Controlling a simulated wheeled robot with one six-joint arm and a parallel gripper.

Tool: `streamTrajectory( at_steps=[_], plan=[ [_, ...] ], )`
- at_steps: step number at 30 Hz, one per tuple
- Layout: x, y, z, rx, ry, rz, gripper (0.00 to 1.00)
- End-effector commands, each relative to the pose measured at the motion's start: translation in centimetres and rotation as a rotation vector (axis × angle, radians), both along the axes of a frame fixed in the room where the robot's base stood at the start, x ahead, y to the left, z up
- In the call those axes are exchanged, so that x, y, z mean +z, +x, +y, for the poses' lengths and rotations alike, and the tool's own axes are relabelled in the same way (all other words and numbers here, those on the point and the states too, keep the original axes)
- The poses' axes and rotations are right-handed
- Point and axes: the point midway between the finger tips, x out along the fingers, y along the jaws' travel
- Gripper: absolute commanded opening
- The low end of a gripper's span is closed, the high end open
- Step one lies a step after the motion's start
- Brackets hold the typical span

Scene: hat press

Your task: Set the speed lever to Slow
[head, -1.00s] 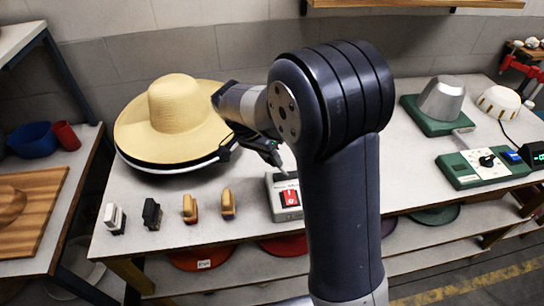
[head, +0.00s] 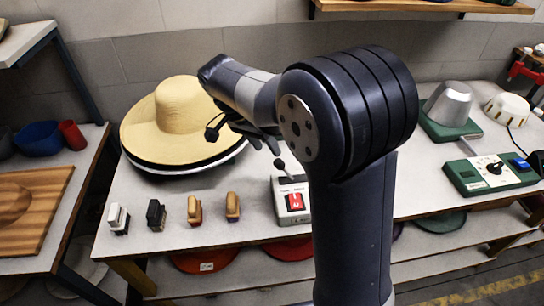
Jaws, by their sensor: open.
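A small grey control box (head: 283,212) with a red rocker switch (head: 295,201) stands near the front edge of the table. A lever with a dark knob (head: 280,164) rises from its top, on a thin stalk that leans slightly left. My arm covers the right part of the box, and any speed markings are too small to read. My gripper (head: 266,143) is open and empty, just above and slightly left of the knob in the picture. It looks apart from the knob, but the depth between them is hard to tell.
A straw hat (head: 180,105) lies on a round dark-and-white base (head: 185,166) left of my gripper. Several small brushes (head: 195,210) stand along the front edge. A metal hat block (head: 449,102) and a green control panel (head: 490,174) are at right.

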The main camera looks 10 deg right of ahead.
Motion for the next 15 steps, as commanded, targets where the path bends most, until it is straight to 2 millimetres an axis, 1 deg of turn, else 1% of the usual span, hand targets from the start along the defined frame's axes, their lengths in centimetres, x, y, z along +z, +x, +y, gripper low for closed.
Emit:
streamTrajectory(
  at_steps=[1, 3, 6, 10, 15],
  plan=[
    [0.9, 0.0, 0.5, 0.002, 0.001, -0.004, 0.46],
    [1.8, 0.0, 0.9, 0.002, 0.002, -0.003, 0.46],
    [2.9, 0.0, 1.3, 0.001, 0.001, -0.001, 0.46],
    [3.5, 0.0, 1.6, 0.001, 0.001, 0.001, 0.46],
    [3.6, 0.0, 1.6, 0.001, 0.001, 0.001, 0.46]
  ],
)
